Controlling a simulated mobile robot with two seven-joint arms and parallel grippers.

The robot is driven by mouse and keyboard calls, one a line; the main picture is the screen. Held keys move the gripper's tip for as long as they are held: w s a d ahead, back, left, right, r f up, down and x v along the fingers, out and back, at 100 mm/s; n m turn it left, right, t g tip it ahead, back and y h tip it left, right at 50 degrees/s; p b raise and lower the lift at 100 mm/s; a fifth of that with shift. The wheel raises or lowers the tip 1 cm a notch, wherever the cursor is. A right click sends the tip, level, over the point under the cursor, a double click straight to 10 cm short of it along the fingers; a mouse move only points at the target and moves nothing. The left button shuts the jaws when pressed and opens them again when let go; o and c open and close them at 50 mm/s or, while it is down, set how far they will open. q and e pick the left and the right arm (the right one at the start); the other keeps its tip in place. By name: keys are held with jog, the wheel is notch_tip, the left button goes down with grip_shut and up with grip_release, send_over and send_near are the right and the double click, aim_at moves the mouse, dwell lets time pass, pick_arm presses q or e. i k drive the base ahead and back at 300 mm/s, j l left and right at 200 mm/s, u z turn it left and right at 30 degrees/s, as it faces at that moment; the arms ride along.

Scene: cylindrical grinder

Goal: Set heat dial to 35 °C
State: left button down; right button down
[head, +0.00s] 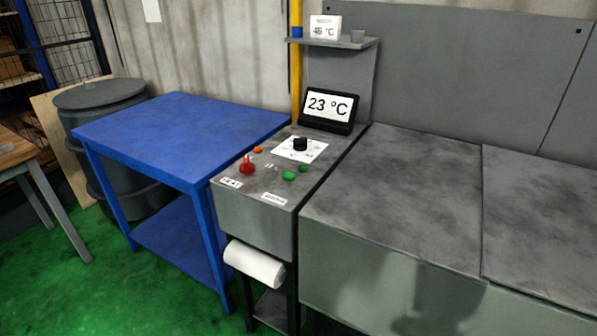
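The heat dial (300,144) is a black knob on a white plate on top of the grey control box. The marks on its plate are too small to read. Behind it a black-framed display (329,107) reads 23 °C. Neither of my grippers shows in the head view.
A blue table (180,135) stands left, a grey machine cover (400,190) right. A paper roll (254,264) hangs below the box.

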aim_at(300, 143)
jog(key=i+j, duration=0.2)
jog(key=j, duration=0.15)
jog(key=i+j+z, duration=0.1)
jog(key=j, duration=0.3)
jog(key=i+j, duration=0.2)
jog(key=j, duration=0.15)
jog(key=i+j+z, duration=0.1)
jog(key=j, duration=0.3)
jog(key=i+j, duration=0.25)
jog(key=j, duration=0.15)
jog(key=i+j+z, duration=0.1)
jog(key=j, duration=0.3)
